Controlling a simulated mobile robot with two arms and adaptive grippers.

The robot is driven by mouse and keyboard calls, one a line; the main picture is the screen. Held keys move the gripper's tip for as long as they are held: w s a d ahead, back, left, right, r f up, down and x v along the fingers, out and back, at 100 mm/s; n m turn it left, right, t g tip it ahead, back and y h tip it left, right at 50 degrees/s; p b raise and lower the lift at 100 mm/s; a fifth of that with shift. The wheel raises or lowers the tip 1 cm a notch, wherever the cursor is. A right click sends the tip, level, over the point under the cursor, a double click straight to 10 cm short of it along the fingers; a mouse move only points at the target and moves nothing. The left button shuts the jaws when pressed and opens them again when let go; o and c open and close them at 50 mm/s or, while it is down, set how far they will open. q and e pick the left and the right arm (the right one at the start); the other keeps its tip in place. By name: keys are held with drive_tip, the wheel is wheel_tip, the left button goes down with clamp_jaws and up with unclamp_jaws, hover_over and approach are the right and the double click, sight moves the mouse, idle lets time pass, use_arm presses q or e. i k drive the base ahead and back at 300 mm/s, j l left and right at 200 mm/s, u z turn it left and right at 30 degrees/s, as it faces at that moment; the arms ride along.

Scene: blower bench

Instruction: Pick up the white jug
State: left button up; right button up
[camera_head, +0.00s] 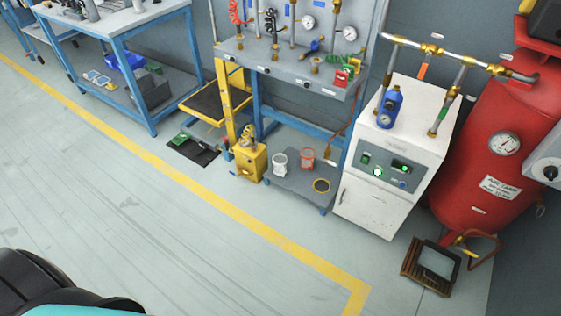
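A small white jug-like container (279,164) stands on the low grey shelf (298,191) under the blue-framed bench, left of the middle of that shelf. It looks upright, and it is too small to make out a handle or spout clearly. An orange-red container (307,159) stands just to its right. Neither of my grippers is in view, and nothing of mine touches the jug.
A yellow block-shaped device (250,164) stands left of the shelf. A white cabinet (384,190) with a lit panel and a red tank (495,150) are to the right. A brown-framed object (431,265) lies on the floor. The floor in front is clear.

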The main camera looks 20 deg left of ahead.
sight(279, 160)
drive_tip(key=i+j+z, duration=0.1)
drive_tip(key=j, duration=0.25)
drive_tip(key=i+j+z, duration=0.1)
drive_tip(key=i+j, duration=0.15)
drive_tip(key=j, duration=0.15)
drive_tip(key=i+j+z, duration=0.1)
drive_tip(key=j, duration=0.3)
drive_tip(key=i+j+z, duration=0.1)
drive_tip(key=j, duration=0.3)
drive_tip(key=i+j+z, duration=0.1)
drive_tip(key=j, duration=0.3)
drive_tip(key=i+j+z, duration=0.1)
drive_tip(key=j, duration=0.3)
drive_tip(key=i, duration=0.05)
